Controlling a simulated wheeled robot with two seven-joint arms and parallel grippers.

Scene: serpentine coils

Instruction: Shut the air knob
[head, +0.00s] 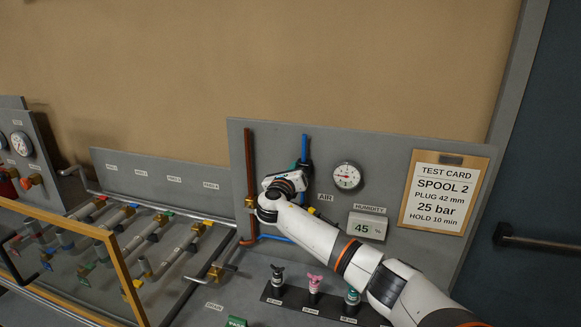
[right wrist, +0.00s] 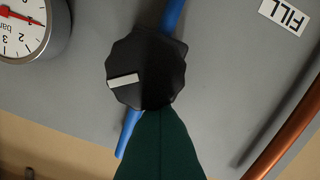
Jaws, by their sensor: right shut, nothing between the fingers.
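The air knob (right wrist: 146,70) is black with a scalloped rim and a white pointer bar, on a blue pipe (right wrist: 172,14). In the right wrist view the bar points to the picture's left, nearly across the pipe. My right gripper (right wrist: 160,112) has dark green fingers, shut and empty, with their tips at the knob's lower rim; I cannot tell whether they touch it. In the head view my right arm reaches across the panel and mostly hides the knob; the AIR label (head: 325,197) is beside it. My left gripper is not in view.
A gauge (head: 347,177) and a humidity display (head: 367,227) are right of the knob, then a test card (head: 444,193). A copper pipe (head: 250,170) runs left of it. A wood-edged frame (head: 115,255) is at left.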

